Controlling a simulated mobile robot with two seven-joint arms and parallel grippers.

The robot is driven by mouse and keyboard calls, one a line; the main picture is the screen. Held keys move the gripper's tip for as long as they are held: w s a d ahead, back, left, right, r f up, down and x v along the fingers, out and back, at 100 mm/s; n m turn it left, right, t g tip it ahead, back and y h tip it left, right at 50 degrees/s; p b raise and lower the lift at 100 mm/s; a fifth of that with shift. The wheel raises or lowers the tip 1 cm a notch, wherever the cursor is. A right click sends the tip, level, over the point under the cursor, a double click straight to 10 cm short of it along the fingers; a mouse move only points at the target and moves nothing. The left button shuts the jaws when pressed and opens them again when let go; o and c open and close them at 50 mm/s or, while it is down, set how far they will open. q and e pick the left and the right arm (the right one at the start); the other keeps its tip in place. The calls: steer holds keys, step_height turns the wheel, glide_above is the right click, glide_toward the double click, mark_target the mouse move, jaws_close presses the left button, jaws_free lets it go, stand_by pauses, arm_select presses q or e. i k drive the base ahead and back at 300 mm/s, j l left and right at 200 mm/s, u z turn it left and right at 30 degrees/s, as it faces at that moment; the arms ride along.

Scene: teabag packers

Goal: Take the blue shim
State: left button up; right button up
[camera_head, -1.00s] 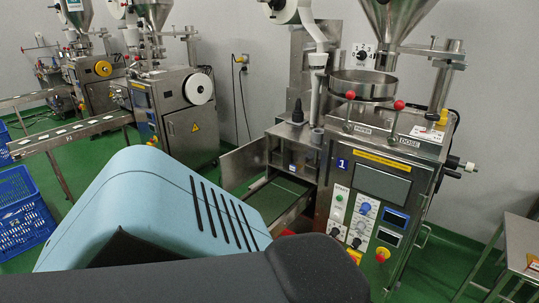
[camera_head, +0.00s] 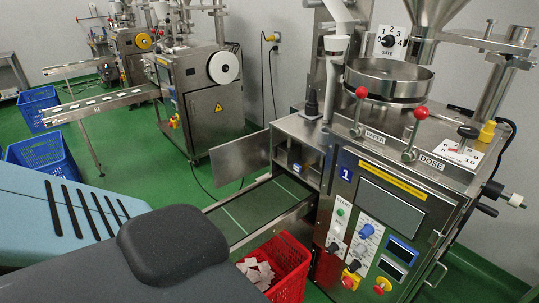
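I cannot make out a blue shim for certain in the head view. The packing machine numbered 1 (camera_head: 385,200) stands at the right, with a hopper above, a round steel bowl (camera_head: 388,80) and red-knobbed levers marked PAPER and DOSE. A small blue patch (camera_head: 296,168) shows on the housing beside its open side door (camera_head: 240,160); I cannot tell what it is. Neither of my grippers is in view. Light-blue and dark parts of my own body fill the lower left and hide what lies behind them.
A red crate (camera_head: 292,270) with pale packets stands below the green conveyor (camera_head: 262,210). Blue crates (camera_head: 40,108) stand on the green floor at left. Other packing machines (camera_head: 205,90) stand behind, with open floor between. A white gate dial (camera_head: 390,40) faces out.

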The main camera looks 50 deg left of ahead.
mark_target(299, 170)
steer(key=i+j+u, duration=0.25)
steer(key=i, duration=0.35)
steer(key=i+u, duration=0.3)
steer(key=i, duration=0.3)
steer(key=i+j+z, duration=0.1)
steer(key=i, duration=0.2)
